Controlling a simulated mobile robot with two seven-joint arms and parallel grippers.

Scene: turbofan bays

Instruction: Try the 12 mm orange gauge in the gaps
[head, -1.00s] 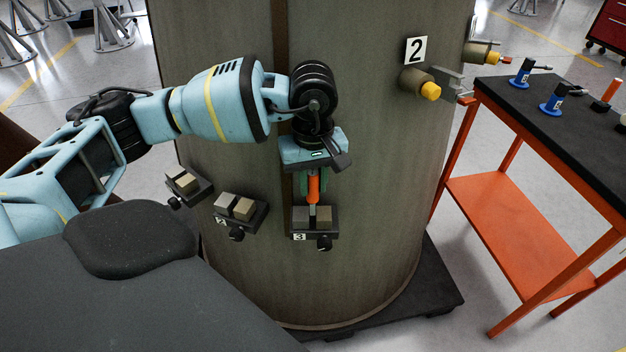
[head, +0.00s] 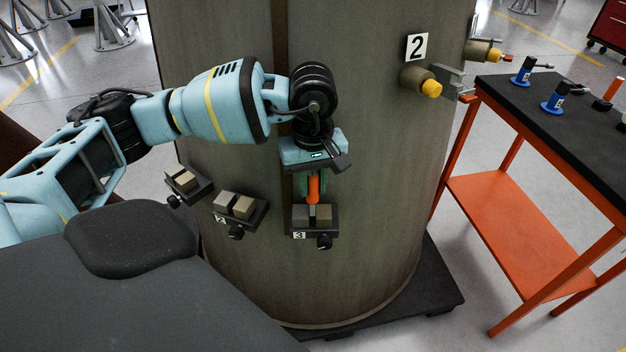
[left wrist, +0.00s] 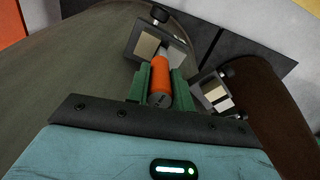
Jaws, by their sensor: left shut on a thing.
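My left gripper (head: 314,186) is shut on the orange gauge (head: 313,190), with its handle between the green fingers. The gauge points down at the gap between the two blocks of the station marked 3 (head: 324,213). The handle's lower end is just above the blocks, and its tip seems to be in the gap, though how deep I cannot tell. The left wrist view shows the orange gauge (left wrist: 160,82) reaching to the blocks of station 3 (left wrist: 147,45). The station marked 2 (head: 242,208) and another station (head: 187,182) have gaps too. My right gripper is not in view.
The stations sit on a large grey-brown cylinder (head: 380,250) with a black base. A cart with a black top (head: 560,125) and orange shelf stands at the right, with blue-based tools (head: 558,102) on it. A yellow-capped fitting (head: 430,88) juts out near the upper 2 sign.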

